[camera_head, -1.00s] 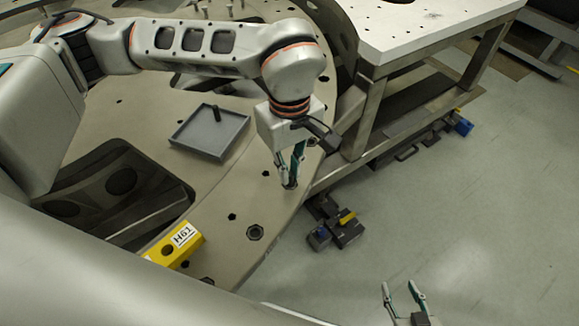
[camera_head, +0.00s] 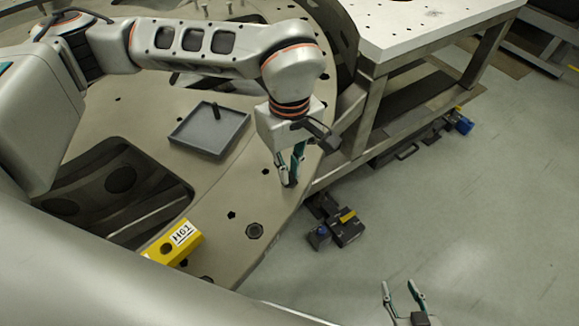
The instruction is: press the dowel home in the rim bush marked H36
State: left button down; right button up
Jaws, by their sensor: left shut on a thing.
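My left gripper (camera_head: 289,181) points down at the outer rim of the large turret plate (camera_head: 262,196), fingers close together. It is shut on a thin dowel, mostly hidden between the fingertips. The tips are at a dark spot on the rim, likely a bush; its marking cannot be read, and I cannot tell how deep the dowel sits. My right gripper (camera_head: 405,296) is open and empty at the bottom right, over the floor.
A grey tray (camera_head: 178,139) on the plate holds a dark upright peg (camera_head: 216,111). A white-topped table (camera_head: 425,30) stands behind at right.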

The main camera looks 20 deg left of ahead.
pick_arm(q)
jog(key=shift+f, duration=0.3)
dwell(0.5)
jog(key=c, duration=2.2)
grip_release()
jog(key=shift+r+p, duration=1.25)
jog(key=shift+r, duration=1.25)
jog(key=shift+r+p, duration=0.55)
jog(key=shift+r, duration=0.55)
